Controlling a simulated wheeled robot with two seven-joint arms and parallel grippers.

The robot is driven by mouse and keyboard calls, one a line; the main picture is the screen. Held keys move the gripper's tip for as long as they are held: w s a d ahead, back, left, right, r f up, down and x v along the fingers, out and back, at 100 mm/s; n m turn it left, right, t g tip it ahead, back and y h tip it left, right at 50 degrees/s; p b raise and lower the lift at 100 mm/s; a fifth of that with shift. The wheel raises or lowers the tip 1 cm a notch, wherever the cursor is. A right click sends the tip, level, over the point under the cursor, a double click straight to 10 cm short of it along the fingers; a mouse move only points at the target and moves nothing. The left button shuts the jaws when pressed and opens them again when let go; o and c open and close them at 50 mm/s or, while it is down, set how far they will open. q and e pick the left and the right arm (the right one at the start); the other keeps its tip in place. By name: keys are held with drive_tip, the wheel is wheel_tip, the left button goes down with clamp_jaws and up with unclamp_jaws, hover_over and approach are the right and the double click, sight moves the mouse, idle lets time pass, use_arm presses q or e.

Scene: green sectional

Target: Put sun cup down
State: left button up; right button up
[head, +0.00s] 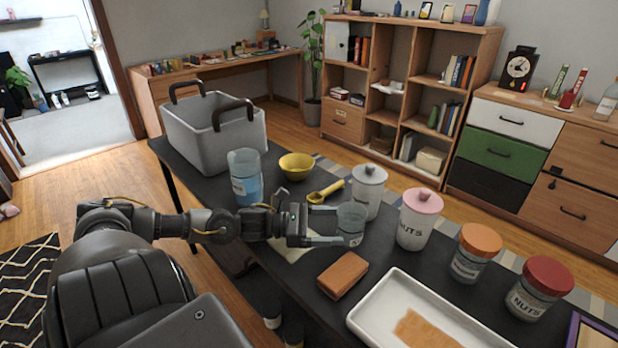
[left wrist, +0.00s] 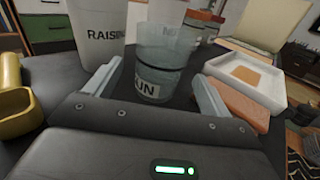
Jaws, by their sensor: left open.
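The sun cup (head: 351,224) is a clear, bluish glass cup with a dark-lettered label. It stands upright on the dark table, and in the left wrist view the cup (left wrist: 160,65) shows the letters "UN". My left gripper (head: 325,226) is open, with one finger on either side of the cup. In the left wrist view the gripper (left wrist: 150,92) has visible gaps between its fingers and the cup. My right gripper is not in view.
A white canister (head: 368,190) stands close behind the cup. A brown block (head: 343,275) and white tray (head: 400,325) lie nearer. A yellow scoop (head: 325,192), yellow bowl (head: 296,167), blue-filled glass (head: 245,180) and grey basket (head: 190,130) stand farther left. Lidded jars (head: 420,220) line the right.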

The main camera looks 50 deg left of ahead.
use_arm(q)
drive_tip(key=v, duration=0.3)
drive_tip(key=shift+s+a+p, duration=0.25)
drive_tip(key=shift+p, duration=0.15)
drive_tip(key=shift+o, duration=0.2)
drive_tip(key=shift+v, duration=1)
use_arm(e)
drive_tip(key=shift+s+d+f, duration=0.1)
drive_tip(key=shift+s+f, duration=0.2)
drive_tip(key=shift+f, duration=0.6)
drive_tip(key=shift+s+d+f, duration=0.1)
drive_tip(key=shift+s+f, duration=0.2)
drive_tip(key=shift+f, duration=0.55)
